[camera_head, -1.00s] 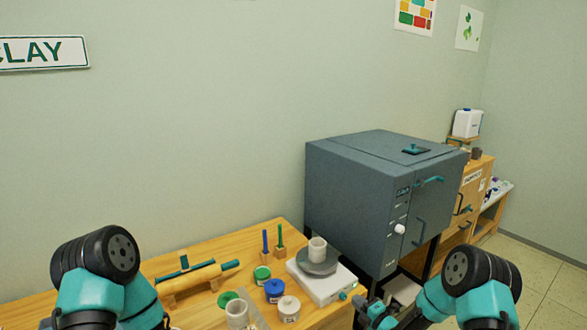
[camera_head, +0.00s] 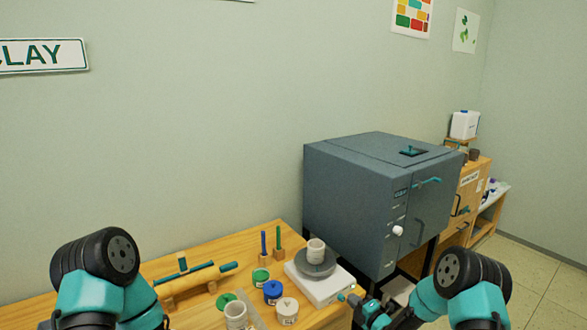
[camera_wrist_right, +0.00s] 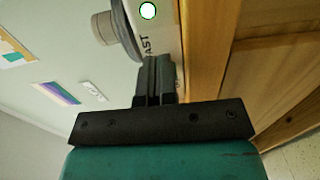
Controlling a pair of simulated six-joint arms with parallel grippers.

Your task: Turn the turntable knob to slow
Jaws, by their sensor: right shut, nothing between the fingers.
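The turntable (camera_head: 304,284) is a white box with a grey wheel (camera_head: 329,268) on top, at the front right of the wooden table. A small teal part (camera_head: 341,297), which looks like its knob, shows on its front edge. My right gripper (camera_head: 358,304) is shut and empty, close to that front. In the right wrist view, the shut fingers (camera_wrist_right: 156,72) point at the white front face (camera_wrist_right: 168,28), beside lettering that reads "AST". A white disc with a green rim shows there. The fingers hide part of the face; contact cannot be told. My left gripper is out of view.
A white cup (camera_head: 316,250) stands on the wheel. Paint jars (camera_head: 273,292), another cup (camera_head: 235,315), brush holders and a rolling pin (camera_head: 190,283) lie to the left. A grey kiln (camera_head: 350,190) stands close behind and right of the turntable.

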